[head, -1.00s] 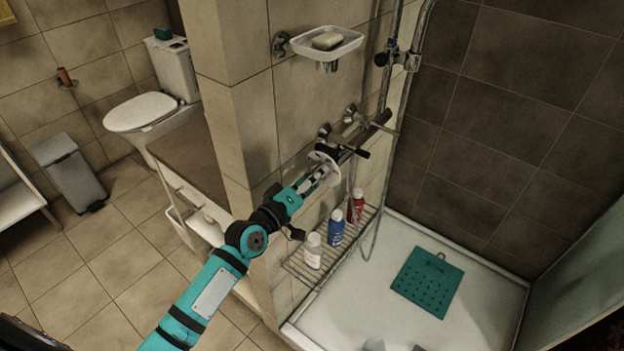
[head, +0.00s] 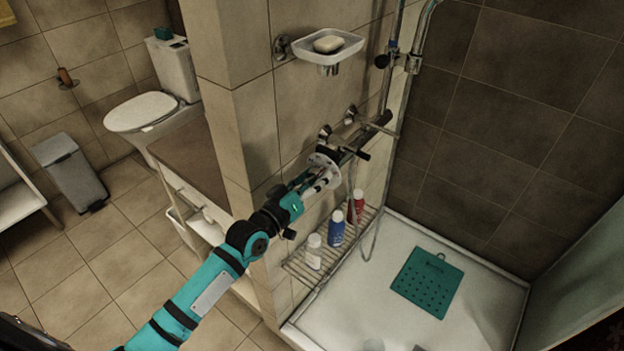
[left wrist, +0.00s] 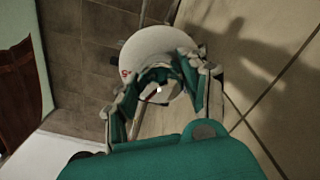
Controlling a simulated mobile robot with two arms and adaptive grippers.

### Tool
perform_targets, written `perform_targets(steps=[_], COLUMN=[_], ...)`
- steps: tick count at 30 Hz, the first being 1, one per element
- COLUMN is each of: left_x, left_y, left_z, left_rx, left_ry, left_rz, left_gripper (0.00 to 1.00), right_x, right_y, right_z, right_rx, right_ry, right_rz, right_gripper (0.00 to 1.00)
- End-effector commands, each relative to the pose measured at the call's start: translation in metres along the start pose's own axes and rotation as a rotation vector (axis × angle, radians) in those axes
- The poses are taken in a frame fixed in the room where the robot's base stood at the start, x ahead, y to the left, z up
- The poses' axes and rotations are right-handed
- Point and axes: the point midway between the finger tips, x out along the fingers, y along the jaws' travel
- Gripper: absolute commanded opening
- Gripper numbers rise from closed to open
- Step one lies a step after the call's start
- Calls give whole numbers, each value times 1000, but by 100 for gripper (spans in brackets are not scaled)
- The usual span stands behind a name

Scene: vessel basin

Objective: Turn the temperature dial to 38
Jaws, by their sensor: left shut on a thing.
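The temperature dial has a pale round disc (head: 325,160) at the near end of the shower mixer bar (head: 362,135) on the tiled wall. My left gripper (head: 312,177) reaches it from the lower left and is shut on it. In the left wrist view the pale disc (left wrist: 150,42) lies just beyond my gripper's fingers (left wrist: 160,78), which close around the knob in front of it. A small red mark shows at the disc's left edge. The number it points to is too small to read. My right gripper is out of view.
A soap dish (head: 345,48) with soap juts out above the mixer. A wire shelf (head: 300,268) with several bottles is below. The hose hangs beside them. A shower tray (head: 375,300) with a green mat (head: 428,284) lies to the right.

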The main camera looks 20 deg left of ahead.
Motion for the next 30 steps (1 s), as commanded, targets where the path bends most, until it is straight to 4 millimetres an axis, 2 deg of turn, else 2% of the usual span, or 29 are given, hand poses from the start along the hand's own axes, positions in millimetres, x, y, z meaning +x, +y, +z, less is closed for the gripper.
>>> perform_targets(steps=[1,7,8,12,20,23,26,30], left_x=[2,2,2,1,1,-3,-16,-45], left_y=[4,4,4,3,1,0,0,0], left_z=[-10,-10,-10,-7,-4,-3,-2,-2], left_rx=[4,3,2,1,-1,-1,-1,-2], left_ry=[22,23,23,17,9,8,6,6], left_rz=[10,10,10,7,4,3,2,2], left_gripper=[12,12,48,67,68,68,68,68], right_x=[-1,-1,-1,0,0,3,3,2], right_y=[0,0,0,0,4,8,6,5], right_z=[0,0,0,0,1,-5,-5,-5], right_rx=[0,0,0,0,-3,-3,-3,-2], right_ry=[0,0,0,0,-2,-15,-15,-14], right_rz=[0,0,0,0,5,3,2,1], right_gripper=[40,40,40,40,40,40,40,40])
